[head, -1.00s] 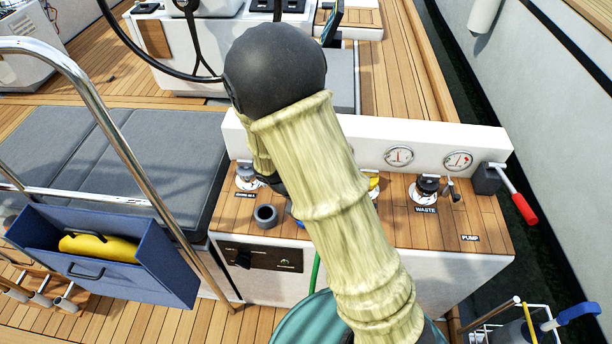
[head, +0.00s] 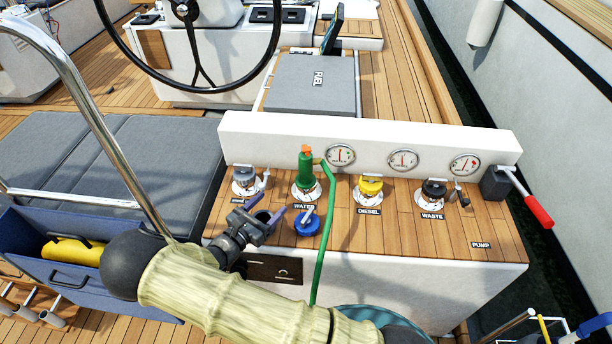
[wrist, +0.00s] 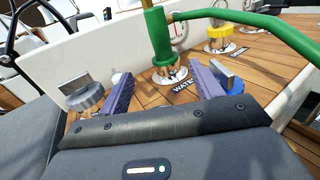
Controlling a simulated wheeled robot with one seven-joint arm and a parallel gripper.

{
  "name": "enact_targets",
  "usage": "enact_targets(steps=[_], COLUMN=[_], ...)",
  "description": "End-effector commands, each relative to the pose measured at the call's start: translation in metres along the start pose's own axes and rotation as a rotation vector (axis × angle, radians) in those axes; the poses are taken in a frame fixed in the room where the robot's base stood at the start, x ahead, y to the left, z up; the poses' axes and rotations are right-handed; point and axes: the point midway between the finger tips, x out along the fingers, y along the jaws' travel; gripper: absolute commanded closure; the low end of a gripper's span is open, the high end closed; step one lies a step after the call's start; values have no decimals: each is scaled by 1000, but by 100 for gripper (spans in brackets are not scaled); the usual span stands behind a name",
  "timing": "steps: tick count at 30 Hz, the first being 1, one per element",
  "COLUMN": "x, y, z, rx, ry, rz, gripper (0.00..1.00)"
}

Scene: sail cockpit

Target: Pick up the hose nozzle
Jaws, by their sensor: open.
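The green hose nozzle (head: 305,168) with an orange tip stands upright in the WATER deck fitting (head: 306,190). A green hose (head: 326,240) runs from its top over the counter's front edge. My gripper (head: 267,215) is open and empty, in front of the nozzle and to its left. In the wrist view the nozzle (wrist: 158,38) stands ahead, between and beyond the two purple fingers (wrist: 162,92), and does not touch them. Its top is cut off there. A blue cap (head: 307,223) lies on the wood in front of the nozzle, just right of my gripper.
A grey-capped fitting (head: 245,176) stands left of the nozzle. The yellow DIESEL cap (head: 371,186) and black WASTE cap (head: 433,189) stand right. A white gauge panel (head: 376,136) rises behind. A steel rail (head: 95,110) curves at left. The right counter near PUMP is clear.

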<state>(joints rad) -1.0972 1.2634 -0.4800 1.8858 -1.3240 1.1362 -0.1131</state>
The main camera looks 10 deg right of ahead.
Motion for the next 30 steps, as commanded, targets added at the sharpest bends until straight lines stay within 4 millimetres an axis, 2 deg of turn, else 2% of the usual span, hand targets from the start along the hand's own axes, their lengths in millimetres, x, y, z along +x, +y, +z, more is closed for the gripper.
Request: enact_targets(steps=[5, 8, 24, 30], x=[4, 14, 108, 123], y=[-1, -1, -2, -1], z=[0, 1, 0, -1], rx=[0, 0, 1, 2], ry=[2, 2, 3, 4], rz=[-3, -5, -7, -3], gripper=[35, 35, 35, 35])
